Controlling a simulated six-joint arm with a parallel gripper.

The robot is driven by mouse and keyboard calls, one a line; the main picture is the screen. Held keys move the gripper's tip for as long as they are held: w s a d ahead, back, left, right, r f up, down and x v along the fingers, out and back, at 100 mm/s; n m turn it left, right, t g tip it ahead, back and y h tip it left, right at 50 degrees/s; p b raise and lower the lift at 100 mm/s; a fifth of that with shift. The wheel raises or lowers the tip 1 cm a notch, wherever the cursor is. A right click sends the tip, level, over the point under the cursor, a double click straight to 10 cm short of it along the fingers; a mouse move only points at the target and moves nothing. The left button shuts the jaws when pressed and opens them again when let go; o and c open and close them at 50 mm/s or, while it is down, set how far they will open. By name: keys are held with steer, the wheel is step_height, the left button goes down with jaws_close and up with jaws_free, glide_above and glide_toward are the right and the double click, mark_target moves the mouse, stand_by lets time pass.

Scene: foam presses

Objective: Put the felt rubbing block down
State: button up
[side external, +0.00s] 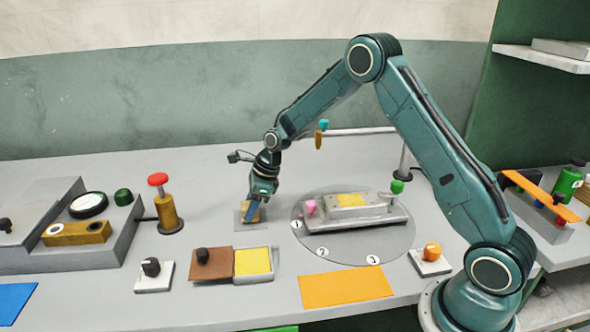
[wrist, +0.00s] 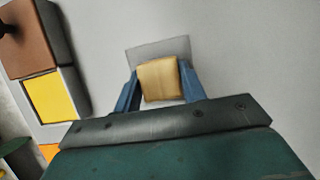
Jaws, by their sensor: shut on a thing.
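The felt rubbing block is a small tan block (wrist: 158,79), also seen low in the side view (side external: 256,216). My gripper (side external: 253,211) points down and is shut on it, with one blue finger on each side in the wrist view (wrist: 161,84). A flat grey square patch (wrist: 148,51) on the bench lies under and just beyond the block; its edge also shows in the side view (side external: 240,225). The block is over or on this patch; I cannot tell whether it touches it. The fingers partly hide the block in the side view.
A round turntable (side external: 303,238) carrying a grey fixture with a yellow pad (side external: 352,200) stands close on the right. A brown block with a black knob (side external: 212,265) and a yellow-filled tray (side external: 253,261) sit in front. A red-topped post (side external: 166,212) stands left. Bare bench lies behind.

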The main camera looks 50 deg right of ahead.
steer(key=shift+f, duration=0.1)
steer(key=o, duration=0.9)
steer(key=shift+o, duration=0.2)
steer(key=v, duration=1.2)
